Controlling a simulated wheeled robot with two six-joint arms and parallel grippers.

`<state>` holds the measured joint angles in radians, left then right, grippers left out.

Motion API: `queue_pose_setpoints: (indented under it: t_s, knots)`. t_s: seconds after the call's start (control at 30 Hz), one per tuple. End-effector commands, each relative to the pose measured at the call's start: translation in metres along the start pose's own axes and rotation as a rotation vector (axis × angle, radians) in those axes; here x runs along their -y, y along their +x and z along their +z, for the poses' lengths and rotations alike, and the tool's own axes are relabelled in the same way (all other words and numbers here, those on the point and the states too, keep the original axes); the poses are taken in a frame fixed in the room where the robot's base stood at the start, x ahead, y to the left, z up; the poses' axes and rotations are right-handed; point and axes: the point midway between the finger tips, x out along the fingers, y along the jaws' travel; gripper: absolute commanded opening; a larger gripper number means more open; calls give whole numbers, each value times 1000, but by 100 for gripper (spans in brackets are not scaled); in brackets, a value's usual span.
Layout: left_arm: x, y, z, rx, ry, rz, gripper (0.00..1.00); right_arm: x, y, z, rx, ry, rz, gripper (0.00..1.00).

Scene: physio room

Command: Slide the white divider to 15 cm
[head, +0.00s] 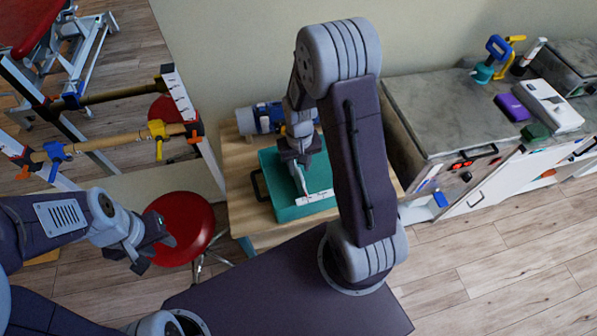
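A teal box (268,172) lies on the wooden table (238,205). A short white strip (318,197) with small dark and red marks shows at its near side. A thin pale upright piece (299,180) stands just left of the strip, under my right gripper (298,165). I cannot tell whether this piece is the white divider or a finger. My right gripper points down over the box; its fingertips are too small to read. My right arm hides the box's right part. My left gripper (152,246) hangs empty, fingers apart, beside the red stool, away from the box.
A red round stool (185,222) stands left of the table. A blue-and-white roll-like object (262,118) lies at the table's back. A grey-topped cabinet (440,105) with several small items stands right. Parallel bars (110,140) stand left. Wooden floor is free at lower right.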

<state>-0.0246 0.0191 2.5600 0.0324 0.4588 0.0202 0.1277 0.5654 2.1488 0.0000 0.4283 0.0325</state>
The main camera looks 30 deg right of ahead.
Motion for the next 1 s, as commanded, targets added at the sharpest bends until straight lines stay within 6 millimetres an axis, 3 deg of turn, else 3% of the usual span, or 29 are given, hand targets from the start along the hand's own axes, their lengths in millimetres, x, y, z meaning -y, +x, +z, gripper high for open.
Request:
queue_pose_setpoints:
  t_s: [0.2,0.5,0.63,1.0]
  knots:
    - [0,-1,0,0,0,0,36,0,31,0,2,0,0,33]
    - [0,-1,0,0,0,0,36,0,36,0,-2,0,0,33]
    - [0,-1,0,0,0,0,36,0,36,0,-1,0,0,0]
    - [0,-1,0,0,0,0,36,0,36,0,-1,0,0,0]
